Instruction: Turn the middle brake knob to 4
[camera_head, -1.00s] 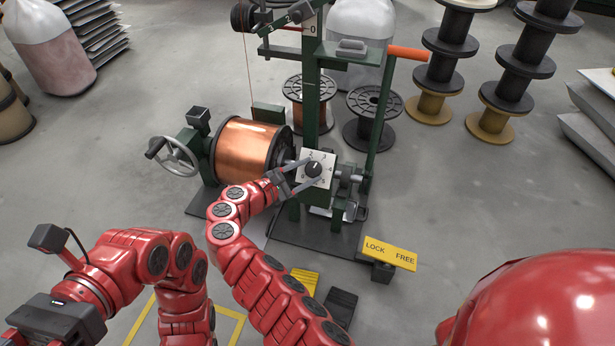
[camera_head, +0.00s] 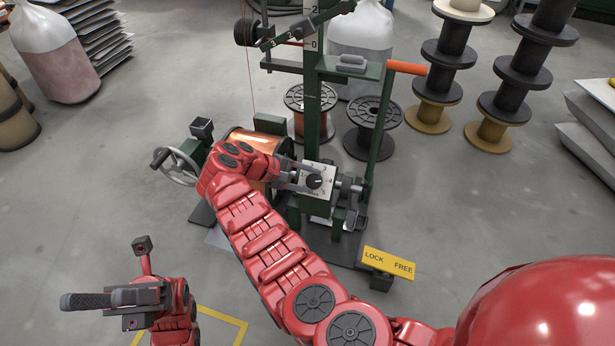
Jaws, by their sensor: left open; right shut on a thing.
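A black brake knob (camera_head: 315,181) sits on a pale numbered dial plate (camera_head: 327,170) on the green winding machine's post. It is the only such knob I can make out. My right gripper (camera_head: 306,180) reaches it from the left, shut on the knob with its grey fingers. The fingers and the small size hide most numerals, and I cannot read where the pointer stands. My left gripper (camera_head: 95,299) is at the lower left, open and empty, far from the machine and above the floor.
A copper spool (camera_head: 243,137) is partly hidden behind my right arm. A handwheel (camera_head: 178,166) stands left, an orange-handled lever (camera_head: 407,68) upper right, and a yellow LOCK/FREE plate (camera_head: 388,263) below right. Black spools (camera_head: 374,115) stand behind.

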